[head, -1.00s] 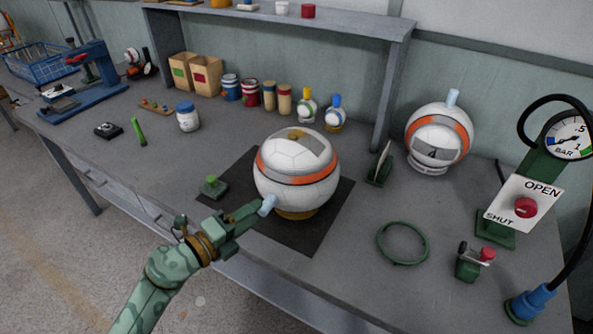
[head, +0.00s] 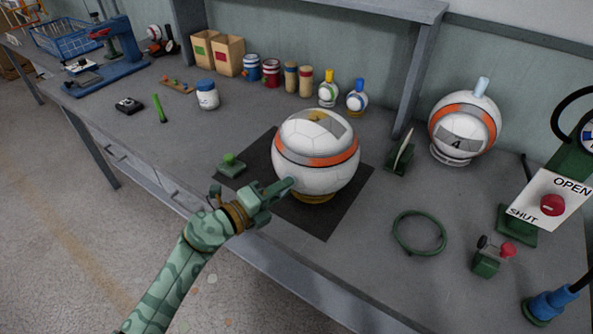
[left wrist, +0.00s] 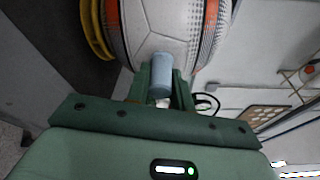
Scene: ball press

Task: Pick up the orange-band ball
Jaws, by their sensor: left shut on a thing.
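A white ball with an orange band (head: 316,178) sits on a gold ring (head: 318,198) over a dark mat (head: 262,163) in the head view. It fills the top of the left wrist view (left wrist: 165,30). My left gripper (head: 280,190) is at the ball's lower left side. It is shut on the ball's light blue stub (left wrist: 162,72), which shows between the fingers in the left wrist view. The gripper hides the stub in the head view. A second orange-banded ball (head: 462,118), marked 4, stands at the back right with its blue stub up. My right gripper is out of view.
A small green stand (head: 231,167) is left of the ball. To the right are a mirror-like plate (head: 403,153), a green hose ring (head: 419,233), a small lever block (head: 487,262) and an OPEN/SHUT valve panel (head: 550,203). Jars (head: 271,73) and boxes line the back.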

